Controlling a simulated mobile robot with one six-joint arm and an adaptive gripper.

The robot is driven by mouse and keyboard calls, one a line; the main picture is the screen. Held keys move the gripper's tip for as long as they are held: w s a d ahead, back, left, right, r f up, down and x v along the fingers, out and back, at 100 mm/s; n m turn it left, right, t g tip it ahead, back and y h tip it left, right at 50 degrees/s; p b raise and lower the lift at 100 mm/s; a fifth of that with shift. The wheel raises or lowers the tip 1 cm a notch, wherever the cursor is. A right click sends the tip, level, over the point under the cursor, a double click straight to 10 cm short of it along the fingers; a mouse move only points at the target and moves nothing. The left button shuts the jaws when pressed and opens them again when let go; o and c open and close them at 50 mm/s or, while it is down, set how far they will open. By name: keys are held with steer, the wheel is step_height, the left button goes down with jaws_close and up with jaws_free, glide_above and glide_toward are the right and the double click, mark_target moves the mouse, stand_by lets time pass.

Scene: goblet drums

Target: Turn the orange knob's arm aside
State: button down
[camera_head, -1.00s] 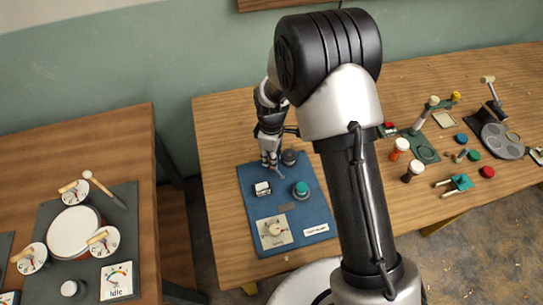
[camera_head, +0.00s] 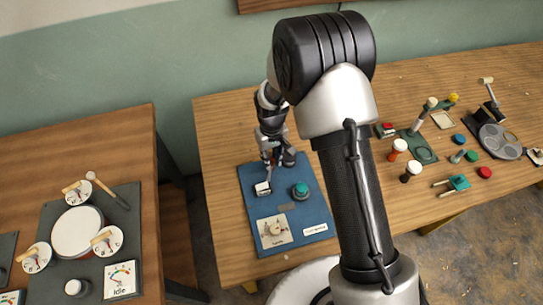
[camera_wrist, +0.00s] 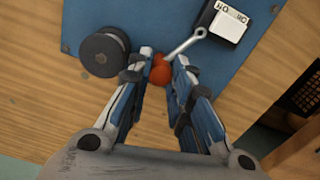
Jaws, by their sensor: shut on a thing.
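The orange knob (camera_wrist: 160,73) sits at the edge of the blue board (camera_wrist: 85,13) in the wrist view. Its silver arm (camera_wrist: 186,44) reaches up and right, its end near a white display box (camera_wrist: 228,20). My gripper (camera_wrist: 164,64) has a finger on each side of the knob and is shut on it.
A black round knob (camera_wrist: 103,53) stands close beside my left finger. In the head view, the board also carries a green button (camera_head: 300,190) and a dial plate (camera_head: 274,231). Several other tools and coloured pieces lie to the right. A drum table stands left.

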steer(key=m, duration=0.6)
stand_by(0.6)
steer(key=c, duration=1.4)
jaws_free()
